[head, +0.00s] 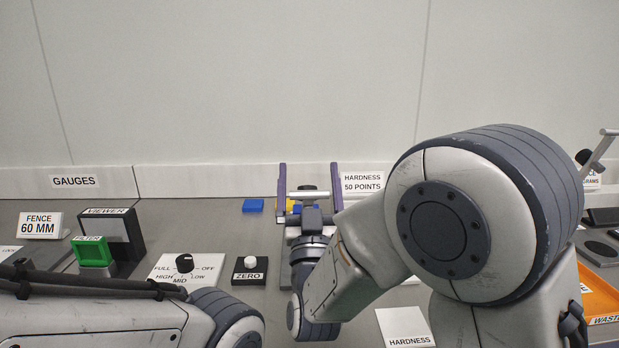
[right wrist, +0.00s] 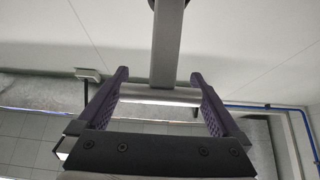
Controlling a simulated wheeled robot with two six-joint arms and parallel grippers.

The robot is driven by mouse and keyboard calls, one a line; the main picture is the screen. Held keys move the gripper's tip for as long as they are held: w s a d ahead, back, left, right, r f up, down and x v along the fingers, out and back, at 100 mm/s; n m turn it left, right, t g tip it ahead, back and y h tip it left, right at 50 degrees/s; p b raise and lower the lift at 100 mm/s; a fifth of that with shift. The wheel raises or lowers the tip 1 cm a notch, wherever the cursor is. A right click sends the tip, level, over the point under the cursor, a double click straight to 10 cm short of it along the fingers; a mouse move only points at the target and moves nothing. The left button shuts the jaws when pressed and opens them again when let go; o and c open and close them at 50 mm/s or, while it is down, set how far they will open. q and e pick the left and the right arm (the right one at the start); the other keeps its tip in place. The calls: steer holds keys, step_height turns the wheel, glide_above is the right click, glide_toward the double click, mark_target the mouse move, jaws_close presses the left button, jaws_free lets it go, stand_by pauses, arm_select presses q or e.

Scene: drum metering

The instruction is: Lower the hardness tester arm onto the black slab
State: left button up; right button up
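My right gripper (head: 308,168) reaches the back of the bench at the hardness sign (head: 362,182). Its two purple fingers stand wide apart. A silver crossbar (head: 308,194) lies across the gap between them; it also shows in the right wrist view (right wrist: 160,97). There a grey upright post (right wrist: 166,45) meets the bar's middle, like the tester arm with its handle. I cannot tell whether the fingers touch the bar's ends. The black slab is not clearly visible; my right wrist hides much of that spot. My left arm crosses the lower left, its gripper out of view.
A blue block (head: 253,205) lies left of my right gripper. The zero button (head: 250,264), dial panel (head: 185,268), green filter (head: 92,250) and viewer (head: 112,230) stand further left. A white hardness card (head: 405,327) lies in front. An orange waste tray (head: 598,300) is far right.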

steer(key=b+v, duration=0.2)
steer(key=v, duration=0.5)
steer(key=shift+s+a+f, duration=0.1)
steer(key=shift+s+f, duration=0.05)
steer(key=shift+f, duration=0.2)
steer(key=shift+b+v, duration=1.45)
steer(key=shift+b, duration=3.9)
steer(key=shift+s+r, duration=0.1)
steer(key=shift+r, duration=0.1)
